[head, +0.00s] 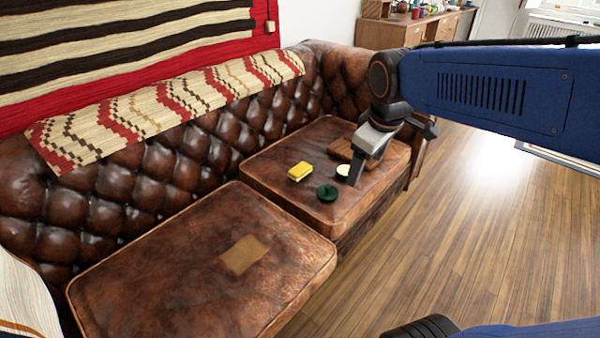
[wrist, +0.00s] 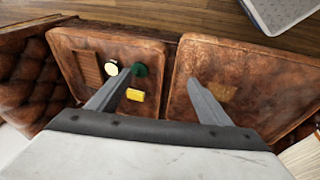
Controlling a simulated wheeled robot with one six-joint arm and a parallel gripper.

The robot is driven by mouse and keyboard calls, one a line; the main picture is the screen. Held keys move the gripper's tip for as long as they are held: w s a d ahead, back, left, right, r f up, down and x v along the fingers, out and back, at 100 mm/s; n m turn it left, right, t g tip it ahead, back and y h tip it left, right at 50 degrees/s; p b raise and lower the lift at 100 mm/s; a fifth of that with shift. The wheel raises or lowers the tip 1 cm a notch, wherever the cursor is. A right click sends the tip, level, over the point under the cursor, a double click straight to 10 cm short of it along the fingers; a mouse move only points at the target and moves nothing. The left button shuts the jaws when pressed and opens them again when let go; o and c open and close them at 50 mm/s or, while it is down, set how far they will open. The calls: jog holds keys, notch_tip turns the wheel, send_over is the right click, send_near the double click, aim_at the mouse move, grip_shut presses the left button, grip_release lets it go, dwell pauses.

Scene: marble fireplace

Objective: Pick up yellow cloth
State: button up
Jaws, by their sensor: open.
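A small bright yellow folded piece (head: 300,171) with a pale edge lies on the far seat cushion; it could be the yellow cloth or a sponge. It also shows in the wrist view (wrist: 135,95), beside the left finger. A flat tan-yellow square of cloth (head: 243,255) lies on the near cushion; in the wrist view (wrist: 222,92) it is by the right finger, partly hidden. My gripper (head: 388,152) is open and empty above the far cushion, to the right of the bright yellow piece. Its parted fingers (wrist: 160,78) straddle the gap between the cushions in the wrist view.
A dark green round object (head: 327,193), a cream round object (head: 343,171) and a brown wooden board (head: 341,149) lie on the far cushion near the gripper. The tufted sofa back (head: 150,175) rises behind, with a patterned blanket (head: 170,105) over it. The wooden floor (head: 470,220) at right is clear.

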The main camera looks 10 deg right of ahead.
jog(key=w+a+n, duration=0.2)
jog(key=w+n, duration=0.2)
jog(key=w, duration=0.6)
jog(key=n+g+h, duration=0.2)
jog(key=n, duration=1.2)
send_over(299, 168)
jog(key=a, duration=0.1)
jog(key=f, duration=2.6)
jog(key=shift+s+a+f, duration=0.15)
jog(key=shift+s+f, duration=0.1)
jog(key=shift+s+x, duration=0.2)
jog(key=shift+x, duration=2.45)
jog(key=c, duration=1.2)
jog(key=shift+r, duration=0.15)
notch_tip(299, 168, up, 10)
jog(key=shift+f, duration=0.1)
